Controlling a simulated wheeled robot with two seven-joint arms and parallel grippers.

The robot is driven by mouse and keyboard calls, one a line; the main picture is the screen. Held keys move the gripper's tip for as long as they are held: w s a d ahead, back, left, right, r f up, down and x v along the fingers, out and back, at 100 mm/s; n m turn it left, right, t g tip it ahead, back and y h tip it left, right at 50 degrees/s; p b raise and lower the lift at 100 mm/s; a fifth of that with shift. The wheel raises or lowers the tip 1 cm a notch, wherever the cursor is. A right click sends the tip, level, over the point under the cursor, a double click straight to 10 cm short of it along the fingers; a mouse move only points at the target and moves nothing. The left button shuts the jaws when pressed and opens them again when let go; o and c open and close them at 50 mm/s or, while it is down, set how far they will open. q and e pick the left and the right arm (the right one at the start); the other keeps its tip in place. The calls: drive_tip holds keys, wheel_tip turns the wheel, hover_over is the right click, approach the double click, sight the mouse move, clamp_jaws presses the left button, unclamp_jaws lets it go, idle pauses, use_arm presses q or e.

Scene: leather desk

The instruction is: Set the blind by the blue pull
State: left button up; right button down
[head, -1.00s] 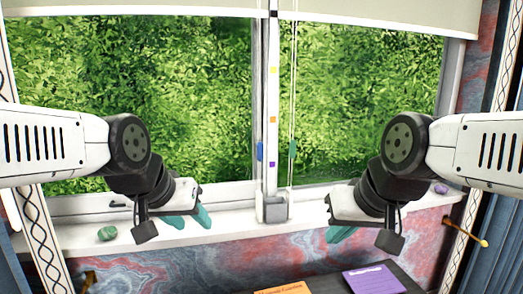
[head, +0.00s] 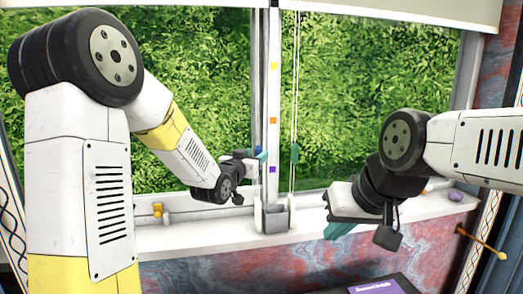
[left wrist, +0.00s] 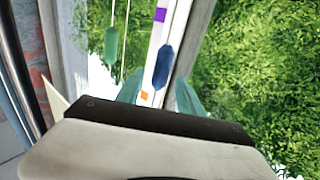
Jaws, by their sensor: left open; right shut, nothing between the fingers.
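The blue pull (left wrist: 163,66) hangs by the white window post. In the left wrist view it is between and just beyond the teal fingertips of my open left gripper (left wrist: 160,94); I cannot tell if they touch it. In the head view my left gripper (head: 259,160) mostly hides the pull. The white post carries yellow (head: 273,66), orange (head: 272,120) and purple (head: 272,169) marks. The blind (head: 400,13) is rolled high, its lower edge near the top of the window. My right gripper (head: 340,229) is shut and empty above the right sill.
A teal pull (head: 294,153) hangs on cords just right of the post. A grey holder (head: 274,217) stands at the post's foot on the white sill (head: 200,237). A purple stone (head: 455,195), a gold hook (head: 482,242) and a purple card (head: 377,287) are at the right.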

use_arm(q)
drive_tip(key=x, duration=0.6)
drive_tip(key=shift+w, duration=0.1)
drive_tip(key=shift+c, duration=0.4)
clamp_jaws()
idle(0.9)
